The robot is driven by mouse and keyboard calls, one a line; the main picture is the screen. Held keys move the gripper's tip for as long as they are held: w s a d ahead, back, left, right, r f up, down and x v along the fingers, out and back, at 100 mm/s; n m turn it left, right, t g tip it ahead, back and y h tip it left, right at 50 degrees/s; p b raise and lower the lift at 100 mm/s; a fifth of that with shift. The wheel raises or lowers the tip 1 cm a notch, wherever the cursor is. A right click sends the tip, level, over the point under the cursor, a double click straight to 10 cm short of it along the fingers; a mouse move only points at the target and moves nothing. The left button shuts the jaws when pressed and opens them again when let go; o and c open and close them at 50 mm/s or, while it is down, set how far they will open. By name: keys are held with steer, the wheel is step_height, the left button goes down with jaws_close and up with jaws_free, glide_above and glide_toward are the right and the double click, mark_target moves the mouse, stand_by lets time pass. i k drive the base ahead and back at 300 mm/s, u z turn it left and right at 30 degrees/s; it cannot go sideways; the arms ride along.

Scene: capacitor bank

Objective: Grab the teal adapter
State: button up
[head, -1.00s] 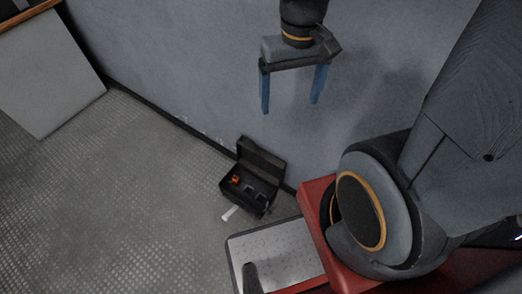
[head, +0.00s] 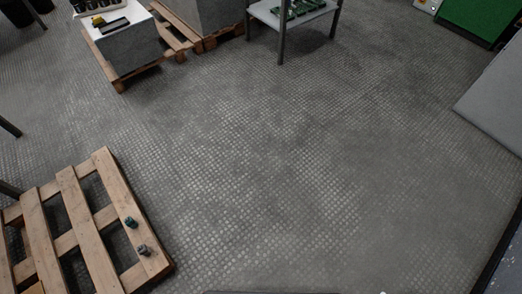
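A small dark teal piece (head: 131,222), which looks like the teal adapter, sits on the right-hand board of a wooden pallet (head: 68,188) at the lower left of the head view. A similar small grey-brown piece (head: 144,250) sits close by on the same board, nearer the pallet's lower corner. Both are too small to make out in detail. My gripper is not in the head view now.
Wide patterned floor (head: 310,170) is clear across the middle. At the top stand a grey block (head: 130,48) on a pallet and a table (head: 300,14) with green boards. A green cabinet (head: 475,18) and grey panel (head: 495,100) are at right.

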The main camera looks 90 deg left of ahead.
mark_target(129, 221)
steer(key=u, duration=0.05)
steer(key=k, duration=0.25)
steer(key=u, duration=1.45)
steer(key=i, duration=0.35)
steer(key=u, duration=2.5)
steer(key=i, duration=0.25)
steer(key=u, duration=0.45)
